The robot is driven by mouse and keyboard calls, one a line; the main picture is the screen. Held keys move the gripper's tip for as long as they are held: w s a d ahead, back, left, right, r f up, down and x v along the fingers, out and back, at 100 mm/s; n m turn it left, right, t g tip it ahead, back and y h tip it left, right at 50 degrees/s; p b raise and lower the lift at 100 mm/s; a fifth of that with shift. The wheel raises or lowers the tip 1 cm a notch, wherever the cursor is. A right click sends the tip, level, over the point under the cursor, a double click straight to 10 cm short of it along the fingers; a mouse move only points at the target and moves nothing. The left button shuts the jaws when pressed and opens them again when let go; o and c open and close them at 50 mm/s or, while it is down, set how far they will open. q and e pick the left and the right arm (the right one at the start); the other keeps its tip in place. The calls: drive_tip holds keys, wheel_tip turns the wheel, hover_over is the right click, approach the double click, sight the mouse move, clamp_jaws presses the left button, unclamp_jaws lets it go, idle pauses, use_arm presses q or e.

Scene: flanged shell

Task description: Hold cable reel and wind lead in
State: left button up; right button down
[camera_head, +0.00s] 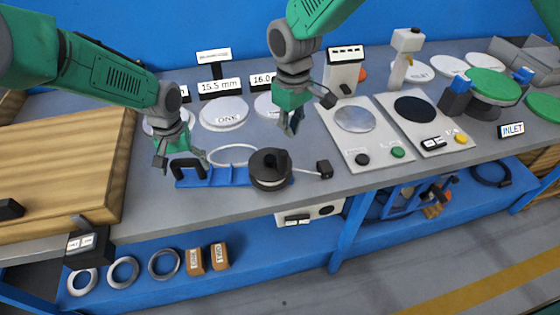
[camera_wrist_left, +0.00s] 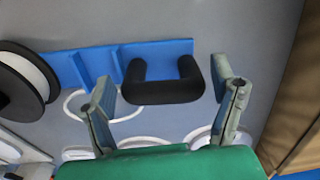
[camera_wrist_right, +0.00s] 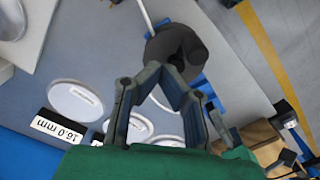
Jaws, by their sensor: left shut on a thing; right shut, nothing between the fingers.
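The cable reel (camera_head: 270,170) is a black drum with a knob on top, on the right end of a blue base (camera_head: 222,176). A black U-shaped handle (camera_head: 188,168) stands on the base's left end. A white lead (camera_head: 308,172) runs from the drum to a black plug (camera_head: 325,169) on the bench. My left gripper (camera_head: 180,160) is shut on the handle; its fingers lie at either side of the handle (camera_wrist_left: 163,92) in the left wrist view. My right gripper (camera_head: 291,126) is shut and empty, above and behind the drum. The drum (camera_wrist_right: 180,45) shows beyond its fingertips in the right wrist view.
A wooden board (camera_head: 70,165) lies left of the base. White discs (camera_head: 224,112) with size labels stand behind it. Two panels with round plates (camera_head: 355,118) and buttons lie to the right. The bench's front edge runs close in front of the reel.

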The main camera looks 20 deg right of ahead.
sight(285, 150)
use_arm(q)
drive_tip(key=shift+s+f, duration=0.1)
drive_tip(key=shift+s, duration=0.05)
use_arm(e)
drive_tip(key=shift+f, duration=2.25)
drive_tip(key=shift+s+a+f, duration=0.1)
drive_tip(key=shift+s+a, duration=0.25)
drive_tip(key=shift+s, duration=0.25)
drive_tip(key=shift+s+a, duration=0.35)
drive_tip(key=shift+s, duration=0.25)
drive_tip(key=shift+s+a, duration=0.25)
drive_tip(key=shift+a, duration=0.15)
drive_tip(key=shift+w+r, duration=0.1)
drive_tip(key=shift+r, duration=4.45)
use_arm(q)
drive_tip(key=o, duration=1.7)
use_arm(e)
drive_tip(key=shift+d, duration=0.1)
use_arm(q)
wheel_tip(285, 150, up, 12)
drive_tip(key=shift+w, duration=0.25)
